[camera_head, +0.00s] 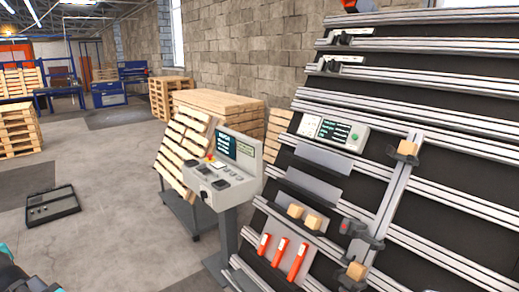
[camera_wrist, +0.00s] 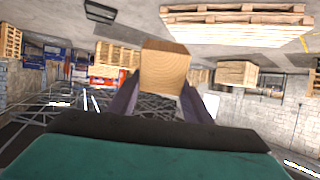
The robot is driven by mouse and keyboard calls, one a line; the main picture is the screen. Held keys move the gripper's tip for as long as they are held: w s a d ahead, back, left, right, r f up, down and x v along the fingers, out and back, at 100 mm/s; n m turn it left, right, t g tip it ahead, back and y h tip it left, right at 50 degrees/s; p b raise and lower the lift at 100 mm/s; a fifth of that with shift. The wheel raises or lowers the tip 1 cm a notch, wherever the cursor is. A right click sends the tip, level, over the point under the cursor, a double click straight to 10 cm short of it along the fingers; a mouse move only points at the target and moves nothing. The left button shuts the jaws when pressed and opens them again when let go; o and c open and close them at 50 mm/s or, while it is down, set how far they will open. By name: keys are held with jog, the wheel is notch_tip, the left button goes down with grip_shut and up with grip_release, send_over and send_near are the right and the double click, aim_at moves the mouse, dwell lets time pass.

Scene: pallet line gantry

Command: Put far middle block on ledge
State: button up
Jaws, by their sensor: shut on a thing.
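My gripper (camera_wrist: 160,88) is shut on a light wooden block (camera_wrist: 165,67) in the wrist view, with its dark fingers on both sides. In the camera_head view the held block is not seen. On the slanted rack there, two wooden blocks (camera_head: 295,211) (camera_head: 313,222) sit side by side on a narrow grey ledge (camera_head: 278,207). Another block (camera_head: 407,148) rests at the top of an upright grey rail, and one more (camera_head: 356,271) is at its foot. I cannot tell which block is the far middle one.
Three orange-red handles (camera_head: 281,252) hang low on the rack (camera_head: 450,165). A control console (camera_head: 222,165) stands left of it, with wooden pallets (camera_head: 218,104) behind. A dark flat case (camera_head: 51,205) lies on the floor at left. The floor between is clear.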

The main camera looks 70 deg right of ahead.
jog(key=shift+d, duration=0.2)
jog(key=d+m+g+h, duration=0.2)
jog(key=d+m+h, duration=0.45)
jog(key=d, duration=2.45)
jog(key=s+d+m+g+h+b, duration=0.15)
jog(key=s+d, duration=0.25)
jog(key=d, duration=0.6)
jog(key=s+d+r+m+g+h, duration=0.15)
jog(key=s+d, duration=0.35)
jog(key=d, duration=0.5)
jog(key=s+d+m+g+h, duration=0.2)
jog(key=s+d+m, duration=0.15)
jog(key=d, duration=0.55)
jog(key=s+d+r+m+g+h, duration=0.2)
jog(key=s+d+m+g, duration=0.35)
jog(key=s+d, duration=1.8)
jog(key=s+d+r+m+g, duration=0.1)
jog(key=s+d, duration=0.3)
jog(key=s, duration=0.6)
jog(key=s+d+r+m+g+y+b, duration=0.1)
jog(key=s+d+g, duration=0.3)
jog(key=s, duration=0.6)
jog(key=s+d+r+m+g, duration=0.1)
jog(key=s+d+m+g, duration=0.1)
jog(key=s, duration=0.8)
jog(key=shift+s+d+r+m+g, duration=0.35)
jog(key=shift+d+m, duration=0.4)
jog(key=shift+d, duration=0.25)
